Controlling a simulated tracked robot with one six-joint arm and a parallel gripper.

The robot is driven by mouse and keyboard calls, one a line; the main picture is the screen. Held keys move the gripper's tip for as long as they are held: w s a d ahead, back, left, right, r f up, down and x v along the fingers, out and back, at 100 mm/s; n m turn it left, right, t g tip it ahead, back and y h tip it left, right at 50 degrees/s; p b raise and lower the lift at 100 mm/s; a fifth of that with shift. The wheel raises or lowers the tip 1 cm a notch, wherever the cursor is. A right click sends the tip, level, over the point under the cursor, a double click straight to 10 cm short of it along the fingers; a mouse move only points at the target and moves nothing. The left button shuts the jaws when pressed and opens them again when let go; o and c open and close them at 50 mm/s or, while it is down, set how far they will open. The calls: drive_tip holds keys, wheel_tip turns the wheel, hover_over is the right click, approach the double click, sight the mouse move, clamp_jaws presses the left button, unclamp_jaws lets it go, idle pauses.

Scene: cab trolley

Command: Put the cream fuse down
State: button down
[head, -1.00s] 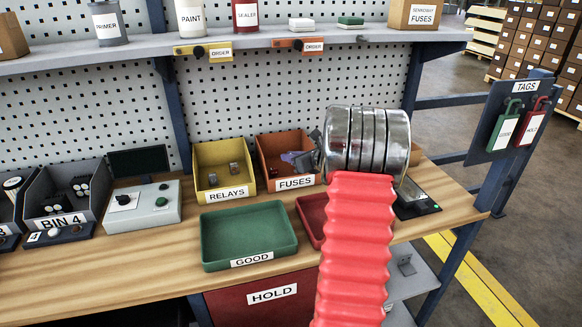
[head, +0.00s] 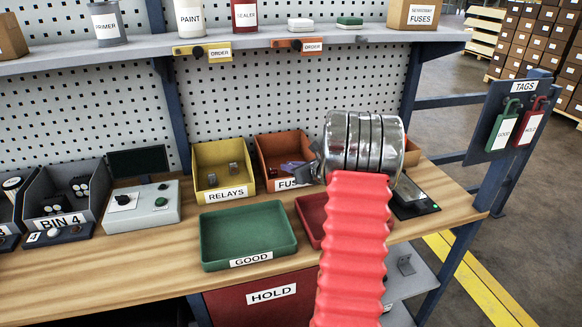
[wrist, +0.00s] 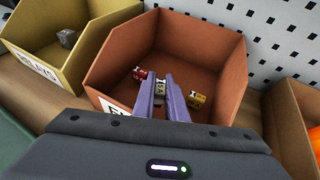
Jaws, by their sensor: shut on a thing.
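My gripper (head: 291,167) is at the orange FUSES bin (head: 263,150), with its purple fingertips over the inside of the bin. In the wrist view, my gripper (wrist: 160,88) is shut on a small pale piece, the cream fuse (wrist: 158,90), between the fingertips. Most of the fuse is hidden by the fingers. A red fuse (wrist: 139,73) lies in the bin to the left of the fingers, and a yellow fuse (wrist: 196,100) lies to the right. I cannot tell if the held fuse touches the bin floor.
The yellow RELAYS bin (head: 225,150) stands left of the FUSES bin and holds small grey pieces. An empty green GOOD tray (head: 248,232) sits in front, with a red tray (head: 311,217) partly behind my arm. The bin's walls surround the fingertips.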

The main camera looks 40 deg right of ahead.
drive_tip(key=shift+f, duration=0.6)
drive_tip(key=c, duration=1.8)
unclamp_jaws()
drive_tip(key=shift+a+f, duration=0.1)
drive_tip(key=shift+f, duration=0.2)
drive_tip(key=shift+a, duration=0.1)
drive_tip(key=shift+r, duration=0.4)
drive_tip(key=d+r+v, duration=0.1)
drive_tip(key=v, duration=1.1)
drive_tip(key=shift+a, duration=0.35)
